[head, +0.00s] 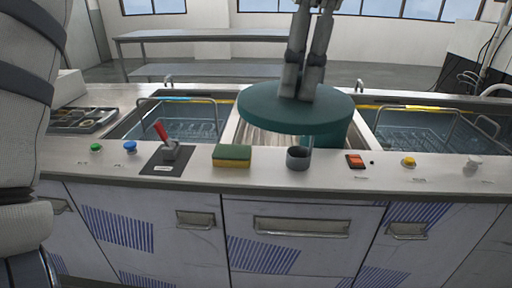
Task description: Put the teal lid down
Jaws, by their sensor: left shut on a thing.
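The teal lid (262,113) is a wide round disc near the middle of the head view. My left gripper (302,92) comes down from the top, its fingers shut at the lid's upper middle. The lid is roughly level and looks held above the counter's middle section. Its handle or grip point is hidden by the fingers. A teal, round-sided shape (338,138) shows under the lid's right part; I cannot tell whether they touch. My right gripper is not in view.
Tanks with wire baskets lie left (180,118) and right (415,140). The front ledge holds a red-handled lever (161,132), a yellow-green sponge (231,156), a grey cup (297,160), an orange switch (355,161) and several knobs. A tray of parts (84,114) sits at left.

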